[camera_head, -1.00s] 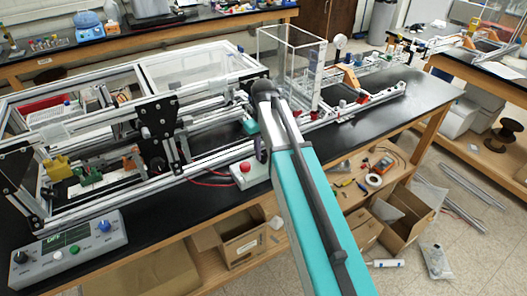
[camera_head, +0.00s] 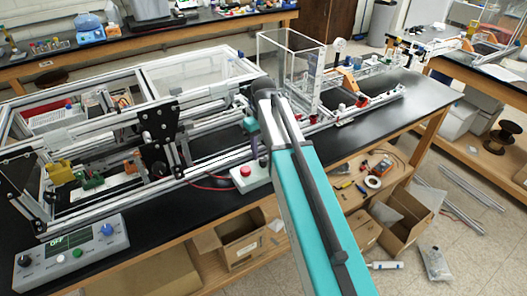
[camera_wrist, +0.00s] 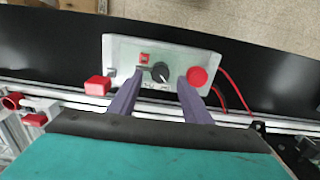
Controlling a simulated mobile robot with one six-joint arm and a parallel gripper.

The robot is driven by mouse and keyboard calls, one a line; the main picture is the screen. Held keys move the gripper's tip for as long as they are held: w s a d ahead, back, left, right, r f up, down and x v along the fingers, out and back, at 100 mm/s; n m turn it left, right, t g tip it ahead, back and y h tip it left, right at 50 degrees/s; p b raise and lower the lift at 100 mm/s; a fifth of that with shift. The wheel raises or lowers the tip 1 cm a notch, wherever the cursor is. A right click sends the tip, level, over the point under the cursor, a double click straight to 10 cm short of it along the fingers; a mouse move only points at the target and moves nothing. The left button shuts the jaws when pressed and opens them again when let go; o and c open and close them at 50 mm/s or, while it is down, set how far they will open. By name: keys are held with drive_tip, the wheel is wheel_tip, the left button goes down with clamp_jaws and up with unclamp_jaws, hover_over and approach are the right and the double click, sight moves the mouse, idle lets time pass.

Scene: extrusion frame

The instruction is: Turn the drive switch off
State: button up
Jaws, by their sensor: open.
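A pale grey switch box (camera_wrist: 120,50) with a black rotary knob (camera_wrist: 161,72), a small red rocker switch (camera_wrist: 145,57) and a round red button (camera_wrist: 197,76) lies under my gripper (camera_wrist: 160,80) in the wrist view. Which control is the drive switch cannot be read from the labels. My gripper is open, its two purple fingers on either side of the knob, with the right fingertip near the red button. Contact cannot be told. In the head view the box (camera_head: 262,177) with its red button (camera_head: 245,171) sits at the bench's front edge, and my arm partly hides it.
An aluminium extrusion frame (camera_head: 120,195) stands behind the box. A grey control panel (camera_head: 90,246) with a display reading OFF is at the lower left. Red and black cables (camera_wrist: 232,90) leave the box. A red block (camera_wrist: 97,85) is beside its left end.

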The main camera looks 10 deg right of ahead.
sight(263, 159)
wheel_tip(263, 159, up, 11)
drive_tip(key=p, duration=0.2)
drive_tip(key=shift+p, duration=0.4)
drive_tip(key=shift+f, duration=0.1)
idle(0.6)
